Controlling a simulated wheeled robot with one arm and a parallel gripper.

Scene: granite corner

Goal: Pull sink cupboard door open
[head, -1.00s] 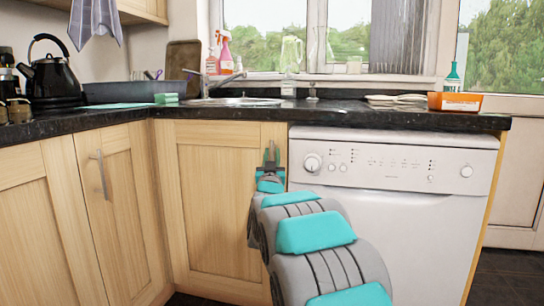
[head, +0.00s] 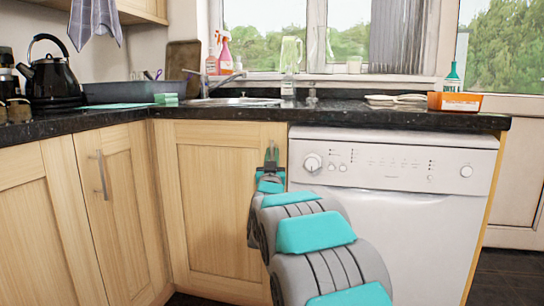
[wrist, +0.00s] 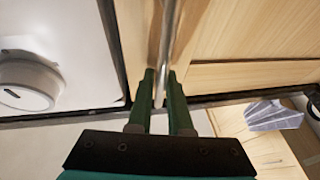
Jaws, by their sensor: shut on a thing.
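The sink cupboard door (head: 215,205) is a light wood panel under the sink, left of the white dishwasher. It looks shut or very nearly so in the head view. Its slim metal handle (wrist: 169,35) stands upright near the door's right edge. My gripper (head: 271,160) is at this handle in the head view, with my arm reaching up from the lower right. In the wrist view, the two green fingers of my gripper (wrist: 163,78) are shut on the handle, one on each side. My gripper hides much of the handle in the head view.
The white dishwasher (head: 390,200) stands close on the right, its knob (wrist: 28,85) near in the wrist view. Another cupboard door (head: 120,200) with its own handle adjoins at the left corner. The dark worktop (head: 330,113) overhangs above.

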